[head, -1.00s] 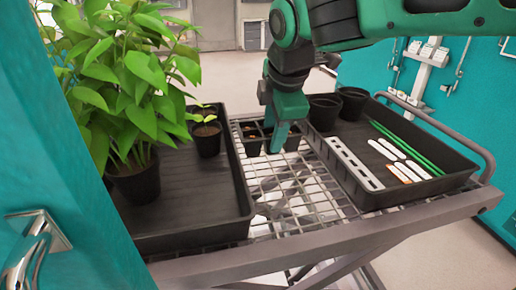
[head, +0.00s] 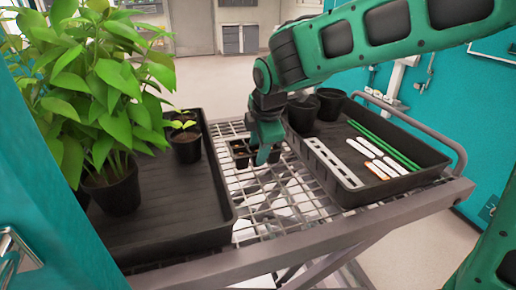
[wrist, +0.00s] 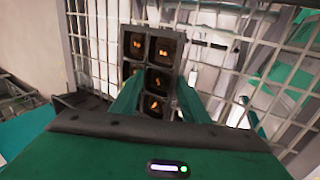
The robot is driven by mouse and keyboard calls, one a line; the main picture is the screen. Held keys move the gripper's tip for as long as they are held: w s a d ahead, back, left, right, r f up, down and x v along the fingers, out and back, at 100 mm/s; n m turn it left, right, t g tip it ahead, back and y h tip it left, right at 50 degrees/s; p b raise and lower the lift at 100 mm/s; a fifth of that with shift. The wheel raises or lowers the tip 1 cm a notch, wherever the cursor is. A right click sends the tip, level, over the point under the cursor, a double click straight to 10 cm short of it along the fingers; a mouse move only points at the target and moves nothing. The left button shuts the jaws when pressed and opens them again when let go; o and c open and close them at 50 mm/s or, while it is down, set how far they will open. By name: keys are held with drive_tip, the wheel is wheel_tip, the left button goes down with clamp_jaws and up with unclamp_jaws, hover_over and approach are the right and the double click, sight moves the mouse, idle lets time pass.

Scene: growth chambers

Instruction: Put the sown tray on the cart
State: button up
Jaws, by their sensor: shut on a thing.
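The sown tray is a small black cell tray (head: 240,154) with dark soil in its cells. In the wrist view the tray (wrist: 136,62) shows orange seeds in several cells. My gripper (head: 263,158) points down and is shut on the tray's near end; its green fingers (wrist: 150,104) reach the tray in the wrist view. The tray is over the wire-mesh top of the cart (head: 262,205), in the gap between two large black trays. I cannot tell whether it touches the mesh. My gripper hides part of it.
The left large tray (head: 170,240) holds a tall leafy plant (head: 95,95) and a small seedling pot (head: 186,145). The right large tray (head: 400,185) holds empty pots (head: 330,102), white labels, green sticks and a slotted white strip (head: 333,163). Bare mesh lies in front.

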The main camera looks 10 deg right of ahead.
drive_tip(key=o, duration=1.5)
drive_tip(key=shift+r, duration=0.1)
drive_tip(key=v, duration=1.1)
drive_tip(key=shift+s+r, duration=0.15)
drive_tip(key=shift+r, duration=0.25)
